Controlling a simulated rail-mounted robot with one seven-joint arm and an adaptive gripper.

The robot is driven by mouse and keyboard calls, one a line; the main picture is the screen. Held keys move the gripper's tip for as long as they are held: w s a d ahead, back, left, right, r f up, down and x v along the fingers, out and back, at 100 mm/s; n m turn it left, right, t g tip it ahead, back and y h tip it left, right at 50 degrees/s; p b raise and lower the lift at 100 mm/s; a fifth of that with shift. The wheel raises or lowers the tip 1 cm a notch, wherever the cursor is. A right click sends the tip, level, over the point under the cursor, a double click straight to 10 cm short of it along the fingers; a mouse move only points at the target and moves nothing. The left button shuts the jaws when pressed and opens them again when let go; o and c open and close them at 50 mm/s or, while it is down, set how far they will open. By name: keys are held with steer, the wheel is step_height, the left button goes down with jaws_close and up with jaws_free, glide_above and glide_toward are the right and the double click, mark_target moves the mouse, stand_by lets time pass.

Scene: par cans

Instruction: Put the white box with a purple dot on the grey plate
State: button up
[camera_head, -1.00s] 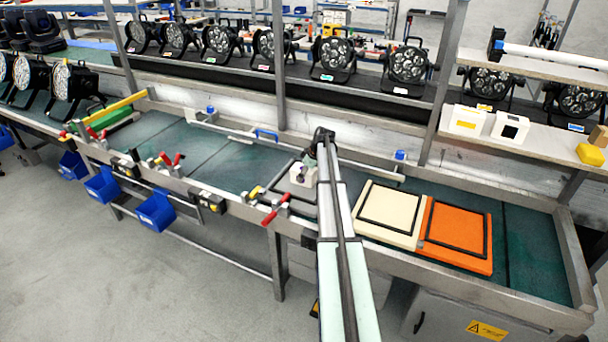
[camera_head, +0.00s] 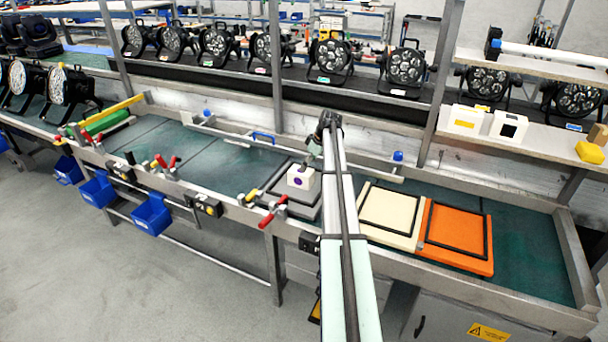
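The white box with a purple dot (camera_head: 300,181) sits upright on the grey plate (camera_head: 305,211), which has a dark frame and lies on the green bench just left of my arm. The purple dot faces the camera. My gripper (camera_head: 313,155) is just above and behind the box's upper right, seemingly apart from it. My gripper is small and dark here, and its fingers are partly lost against my arm, so its opening is unclear. My arm hides the right part of the plate.
A cream plate (camera_head: 412,241) and an orange plate (camera_head: 479,264) lie to the right of my arm. Red-handled clamps (camera_head: 272,211) line the front edge. A rail (camera_head: 350,170) runs behind.

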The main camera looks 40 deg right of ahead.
steer(key=shift+b+v, duration=0.35)
steer(key=shift+v, duration=1.6)
